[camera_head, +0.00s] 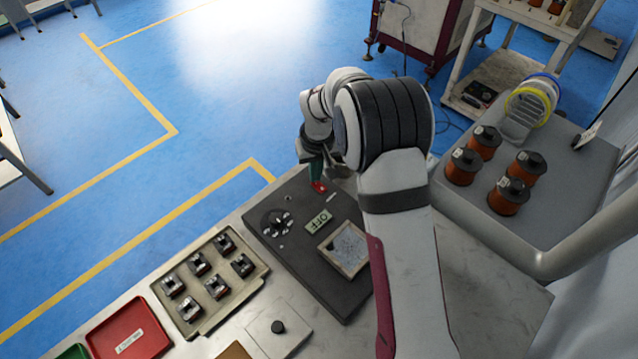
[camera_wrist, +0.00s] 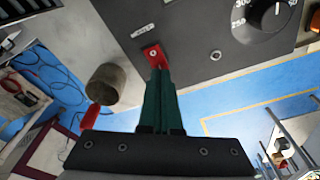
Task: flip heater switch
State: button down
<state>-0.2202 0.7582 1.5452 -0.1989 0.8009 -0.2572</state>
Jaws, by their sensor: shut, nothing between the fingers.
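The heater switch (camera_wrist: 153,54) is a red plate with a small round centre, set in the dark control panel (camera_wrist: 190,30), below a small label. In the wrist view my gripper (camera_wrist: 158,68) is shut and empty, its green fingertips right at the lower edge of the red switch. Whether they touch it I cannot tell. In the head view the red switch (camera_head: 320,187) shows at the far corner of the panel, just below my gripper (camera_head: 316,176). The display (camera_head: 319,222) reads OFF. The switch's lever position is not clear.
A black dial (camera_head: 278,222) sits on the panel, with a framed window (camera_head: 345,248) nearby. A tray (camera_head: 258,270) of small parts and a red bin (camera_head: 130,335) lie to the left. Several copper spools (camera_head: 508,196) stand on the grey surface to the right, beyond my arm.

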jog(key=shift+f, duration=0.55)
jog(key=shift+r, duration=3.55)
jog(key=s+d+r+m+g, duration=0.1)
jog(key=s+d+r+m, duration=0.15)
jog(key=s+r, duration=0.35)
jog(key=s+d+r+m, duration=0.1)
jog(key=s+d+r, duration=0.2)
jog(key=s, duration=0.5)
jog(key=s+d+m+g+y, duration=0.1)
jog(key=s+m, duration=0.4)
jog(key=s, duration=1.6)
jog(key=shift+d, duration=0.45)
jog(key=shift+f, duration=0.1)
